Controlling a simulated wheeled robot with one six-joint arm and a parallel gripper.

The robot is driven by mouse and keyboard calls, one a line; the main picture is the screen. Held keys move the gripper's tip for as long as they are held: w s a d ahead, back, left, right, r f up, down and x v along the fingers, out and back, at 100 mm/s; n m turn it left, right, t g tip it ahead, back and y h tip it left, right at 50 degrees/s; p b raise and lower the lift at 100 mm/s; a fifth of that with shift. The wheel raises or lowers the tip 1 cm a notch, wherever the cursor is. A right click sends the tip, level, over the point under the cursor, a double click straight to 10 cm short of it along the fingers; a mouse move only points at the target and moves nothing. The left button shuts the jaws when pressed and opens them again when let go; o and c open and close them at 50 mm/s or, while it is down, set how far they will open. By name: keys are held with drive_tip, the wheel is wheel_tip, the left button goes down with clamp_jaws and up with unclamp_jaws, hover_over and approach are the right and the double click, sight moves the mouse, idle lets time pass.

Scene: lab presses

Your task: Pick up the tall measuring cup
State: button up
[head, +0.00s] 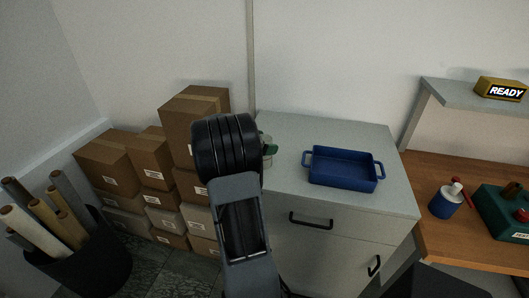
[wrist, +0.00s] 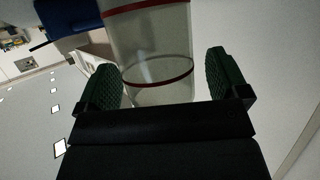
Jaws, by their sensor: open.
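The tall measuring cup (wrist: 158,45) is clear, with red bands around it. In the wrist view it stands between the two green finger pads of my gripper (wrist: 161,75), which are open. A gap shows on each side, so the pads do not appear to press on it. The cup is largely hidden there too.
A blue tray (head: 343,181) sits on the grey cabinet (head: 330,134), right of my gripper. Stacked boxes (head: 104,159) and a bin of rolls (head: 108,262) stand left.

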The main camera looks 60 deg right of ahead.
drive_tip(key=shift+c, duration=0.3)
drive_tip(key=c, duration=0.9)
drive_tip(key=shift+c, duration=0.2)
drive_tip(key=shift+r, duration=0.15)
